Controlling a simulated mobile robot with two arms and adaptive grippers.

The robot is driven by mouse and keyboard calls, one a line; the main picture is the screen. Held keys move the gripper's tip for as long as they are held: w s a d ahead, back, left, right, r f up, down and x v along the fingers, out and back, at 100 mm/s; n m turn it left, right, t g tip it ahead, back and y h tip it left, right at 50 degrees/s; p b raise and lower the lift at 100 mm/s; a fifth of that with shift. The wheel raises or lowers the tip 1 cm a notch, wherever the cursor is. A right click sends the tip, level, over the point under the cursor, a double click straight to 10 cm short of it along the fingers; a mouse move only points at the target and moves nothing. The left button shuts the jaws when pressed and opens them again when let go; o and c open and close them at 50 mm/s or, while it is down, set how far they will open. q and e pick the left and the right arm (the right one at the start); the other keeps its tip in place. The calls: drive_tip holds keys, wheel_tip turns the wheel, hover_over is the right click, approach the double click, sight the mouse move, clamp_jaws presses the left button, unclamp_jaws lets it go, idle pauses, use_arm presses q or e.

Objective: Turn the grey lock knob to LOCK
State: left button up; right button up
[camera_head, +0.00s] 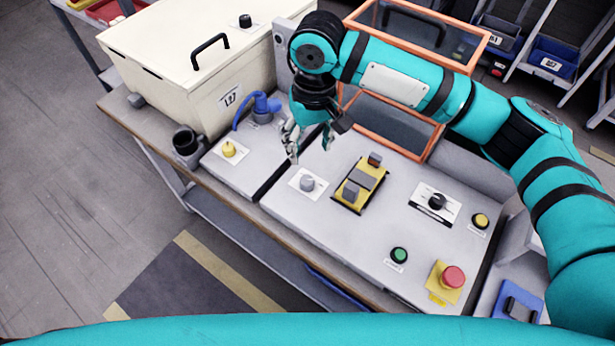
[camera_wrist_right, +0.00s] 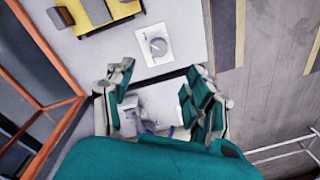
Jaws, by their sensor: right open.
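The grey lock knob (camera_head: 307,184) sits on a white label plate on the light grey panel, left of the yellow bracket. In the right wrist view the knob (camera_wrist_right: 158,46) shows on its white plate, beyond the fingertips. My right gripper (camera_head: 309,142) is open and empty, above the panel and behind the knob in the head view, apart from it. In the right wrist view its two fingers (camera_wrist_right: 160,85) are spread with nothing between them. The lettering around the knob is too small to read. My left gripper is out of view.
A yellow bracket (camera_head: 350,198) with grey blocks stands right of the knob. A yellow knob (camera_head: 229,149), black selector (camera_head: 437,202), green button (camera_head: 399,255) and red emergency stop (camera_head: 453,277) surround it. A cream box (camera_head: 185,60) and an orange-framed guard (camera_head: 433,147) rise behind.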

sight(308, 181)
wheel_tip(308, 181, down, 11)
drive_tip(key=shift+s+a+f+p, duration=0.1)
drive_tip(key=shift+f+p, duration=0.05)
drive_tip(key=shift+p, duration=0.2)
drive_tip(key=shift+f, duration=0.45)
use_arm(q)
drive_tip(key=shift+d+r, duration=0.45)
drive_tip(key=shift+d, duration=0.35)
use_arm(e)
clamp_jaws()
